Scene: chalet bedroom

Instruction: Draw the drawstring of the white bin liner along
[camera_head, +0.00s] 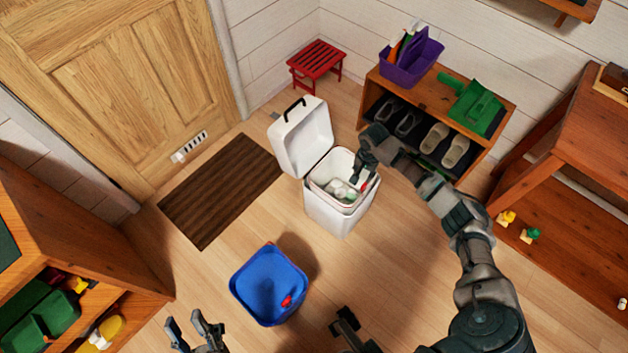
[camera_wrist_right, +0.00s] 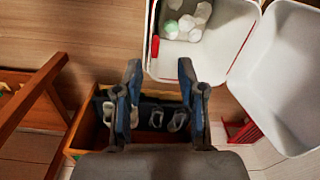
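The white bin (camera_head: 338,215) stands on the floor with its lid (camera_head: 303,138) swung open. A white bin liner (camera_head: 330,173) lines it and holds pale crumpled items. A red drawstring piece (camera_head: 364,186) shows at the liner's right side; it also shows as a red strip (camera_wrist_right: 155,47) at the bin's near left rim in the right wrist view. My right gripper (camera_head: 360,168) is over the bin's right rim, its fingers apart (camera_wrist_right: 160,76) and empty, close to the red strip. My left gripper (camera_head: 195,325) is open and empty at the bottom edge, away from the bin.
A blue bin (camera_head: 268,285) with a small red item stands to the front left. A wooden shoe shelf (camera_head: 430,85) with a purple caddy (camera_head: 410,60) is behind my right arm. A red stool (camera_head: 316,60) and brown mat (camera_head: 220,190) lie farther off.

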